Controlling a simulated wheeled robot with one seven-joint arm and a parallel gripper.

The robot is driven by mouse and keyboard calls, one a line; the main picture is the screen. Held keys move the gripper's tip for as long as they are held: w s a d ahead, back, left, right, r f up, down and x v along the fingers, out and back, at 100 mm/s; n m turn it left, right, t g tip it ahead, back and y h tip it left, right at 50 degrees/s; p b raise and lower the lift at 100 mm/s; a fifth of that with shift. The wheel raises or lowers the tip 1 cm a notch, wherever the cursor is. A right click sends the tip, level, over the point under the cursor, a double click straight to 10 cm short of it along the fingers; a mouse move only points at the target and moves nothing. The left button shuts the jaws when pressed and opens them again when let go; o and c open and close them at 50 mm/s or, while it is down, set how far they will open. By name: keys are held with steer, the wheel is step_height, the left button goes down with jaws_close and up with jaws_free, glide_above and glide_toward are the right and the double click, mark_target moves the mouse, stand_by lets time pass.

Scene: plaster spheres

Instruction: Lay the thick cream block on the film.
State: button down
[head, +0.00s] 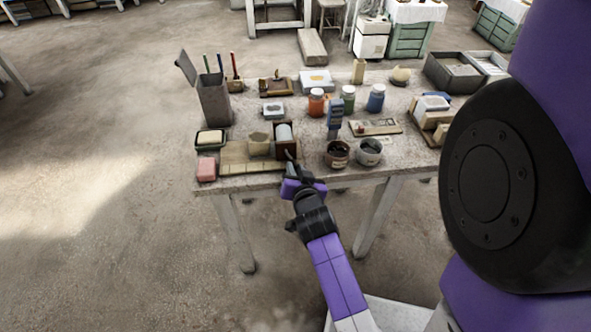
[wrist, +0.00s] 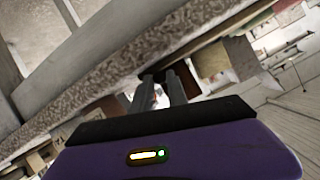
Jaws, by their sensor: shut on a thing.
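A pale cream block (head: 209,137) lies in a dark tray at the table's left. A thicker beige-cream block (head: 259,143) stands on a flat tan board or sheet (head: 237,167) near the front edge; it seems to show in the wrist view (wrist: 240,57). I cannot tell which is the task's block, or make out the film. My fingers (wrist: 160,82) are shut on a small dark thing, mostly hidden.
A white cylinder (head: 284,131) is behind the brown block. A pink block (head: 206,168) is at the front left corner. Two dark-filled pots (head: 337,153) (head: 369,151) stand right of my gripper. Coloured jars (head: 316,102) and a blue-grey upright thing (head: 335,116) stand behind.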

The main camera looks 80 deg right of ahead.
steer(key=shift+s+d+r+n+g+b, duration=0.1)
steer(key=shift+s+r+n+g+b, duration=0.1)
steer(key=shift+n+g+b, duration=0.55)
steer(key=shift+s+d+r+n+g+h+b, duration=0.1)
steer(key=shift+r+n+g+h+b, duration=0.3)
steer(key=shift+n+b, duration=0.45)
steer(key=shift+s+r+n+g+h+b, duration=0.1)
steer(key=shift+r+n+g+h+b, duration=0.35)
steer(key=shift+n, duration=0.55)
steer(key=shift+f, duration=0.1)
steer(key=c, duration=1.6)
jaws_free()
steer(key=shift+b+v, duration=0.7)
steer(key=shift+v, duration=3.25)
